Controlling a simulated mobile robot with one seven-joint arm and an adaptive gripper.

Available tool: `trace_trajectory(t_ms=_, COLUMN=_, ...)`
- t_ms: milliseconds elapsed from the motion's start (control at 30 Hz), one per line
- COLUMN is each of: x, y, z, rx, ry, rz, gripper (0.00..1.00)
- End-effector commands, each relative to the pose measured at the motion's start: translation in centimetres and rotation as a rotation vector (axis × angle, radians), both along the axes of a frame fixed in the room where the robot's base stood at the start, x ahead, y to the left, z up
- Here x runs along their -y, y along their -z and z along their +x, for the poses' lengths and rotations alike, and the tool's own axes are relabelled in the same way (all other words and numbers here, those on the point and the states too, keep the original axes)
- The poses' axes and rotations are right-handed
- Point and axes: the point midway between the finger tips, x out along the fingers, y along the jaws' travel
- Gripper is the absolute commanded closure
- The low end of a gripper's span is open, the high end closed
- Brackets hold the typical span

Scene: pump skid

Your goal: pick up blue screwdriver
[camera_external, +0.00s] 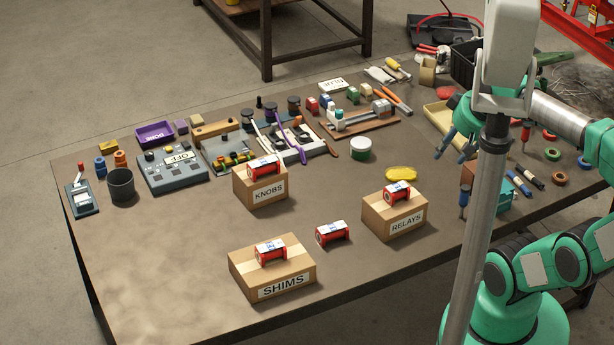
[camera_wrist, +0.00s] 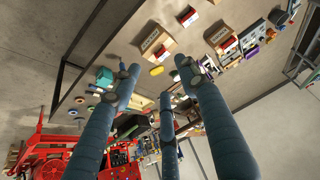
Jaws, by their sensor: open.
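A blue-handled tool (camera_external: 463,197), which looks like the blue screwdriver, stands upright at the left side of a brown and teal holder (camera_external: 497,200) near the table's right front edge. The pole partly hides the holder. My gripper (camera_external: 458,146) is open and empty, with its blue fingers above and behind the holder, apart from the tool. In the wrist view my gripper (camera_wrist: 158,78) shows three spread fingers with nothing between them. The teal part of the holder (camera_wrist: 104,76) shows beside the left finger; I cannot make out the screwdriver there.
Cardboard boxes marked RELAYS (camera_external: 394,213), KNOBS (camera_external: 260,185) and SHIMS (camera_external: 272,268) stand on the table. A yellow lid (camera_external: 401,174) lies left of the holder. Markers (camera_external: 518,184) and rings lie to its right. A tan tray (camera_external: 440,115) is behind. The front left tabletop is clear.

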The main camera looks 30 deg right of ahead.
Motion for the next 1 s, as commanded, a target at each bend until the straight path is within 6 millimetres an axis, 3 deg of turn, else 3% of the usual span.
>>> trace_trajectory(t_ms=267, x=1.3, y=0.6, z=2.8, rx=-0.044, ry=0.0, rz=-0.018, gripper=0.57)
trace_trajectory(t_ms=467, x=3.5, y=2.0, z=6.9, rx=-0.107, ry=-0.006, rz=-0.042, gripper=0.57)
trace_trajectory(t_ms=767, x=8.4, y=6.3, z=13.4, rx=-0.211, ry=-0.022, rz=-0.066, gripper=0.57)
trace_trajectory(t_ms=1000, x=13.1, y=11.5, z=17.6, rx=-0.293, ry=-0.038, rz=-0.07, gripper=0.57)
